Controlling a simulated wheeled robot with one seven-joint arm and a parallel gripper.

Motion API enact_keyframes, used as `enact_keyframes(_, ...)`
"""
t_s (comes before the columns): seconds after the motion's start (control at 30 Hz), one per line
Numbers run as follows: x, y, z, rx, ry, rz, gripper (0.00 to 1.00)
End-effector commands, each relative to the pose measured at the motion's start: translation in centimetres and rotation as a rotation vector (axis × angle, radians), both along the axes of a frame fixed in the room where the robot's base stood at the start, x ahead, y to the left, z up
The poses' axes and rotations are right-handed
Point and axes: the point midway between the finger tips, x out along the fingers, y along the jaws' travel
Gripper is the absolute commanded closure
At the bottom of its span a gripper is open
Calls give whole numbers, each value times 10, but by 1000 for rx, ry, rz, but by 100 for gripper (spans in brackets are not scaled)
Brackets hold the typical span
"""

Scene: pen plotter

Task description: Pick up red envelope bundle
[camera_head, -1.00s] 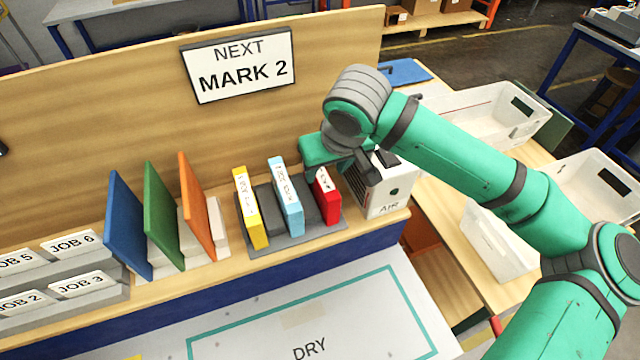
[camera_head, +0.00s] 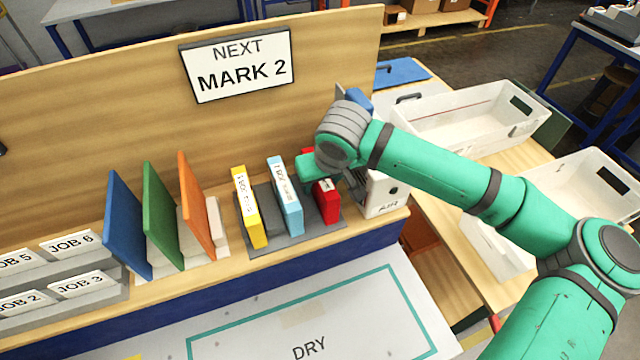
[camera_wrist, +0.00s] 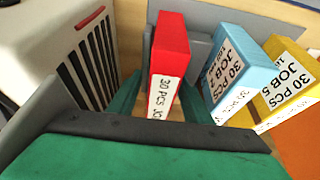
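The red envelope bundle (camera_head: 327,207) stands upright at the right end of the grey rack, partly hidden by my arm in the head view. In the wrist view the red bundle (camera_wrist: 171,50), with its white "30 PCS" label, stands between the two green and grey fingers of my gripper (camera_wrist: 165,98). The fingers are apart, one on each side of it. A narrow gap shows on the left; contact on the right is unclear. In the head view my gripper (camera_head: 312,170) is at the bundle's upper part, its fingers mostly hidden.
A light-blue bundle (camera_head: 286,198) and a yellow bundle (camera_head: 250,208) stand left in the same rack (camera_head: 310,230). The white AIR box (camera_head: 382,197) is close on the right. A wooden back panel (camera_head: 130,90) rises behind. The DRY area (camera_head: 340,310) in front is clear.

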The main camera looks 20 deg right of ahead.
Motion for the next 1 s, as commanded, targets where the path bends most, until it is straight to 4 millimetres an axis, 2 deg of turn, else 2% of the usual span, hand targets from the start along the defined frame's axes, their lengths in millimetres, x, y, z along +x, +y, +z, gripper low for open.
enact_keyframes(0.03, 0, 0, 0, 0, 0, -1, 67)
enact_keyframes(0.17, 0, 0, 0, 0, 0, 0, 99)
enact_keyframes(0.2, 0, 0, 0, 0, 0, -1, 100)
enact_keyframes(0.47, 0, 0, 1, 0, -1, 0, 100)
enact_keyframes(0.63, 1, 1, 8, 1, -3, 1, 100)
enact_keyframes(0.83, 1, 1, 31, 2, -3, 1, 100)
enact_keyframes(1.0, -14, 14, 54, 0, -4, 3, 100)
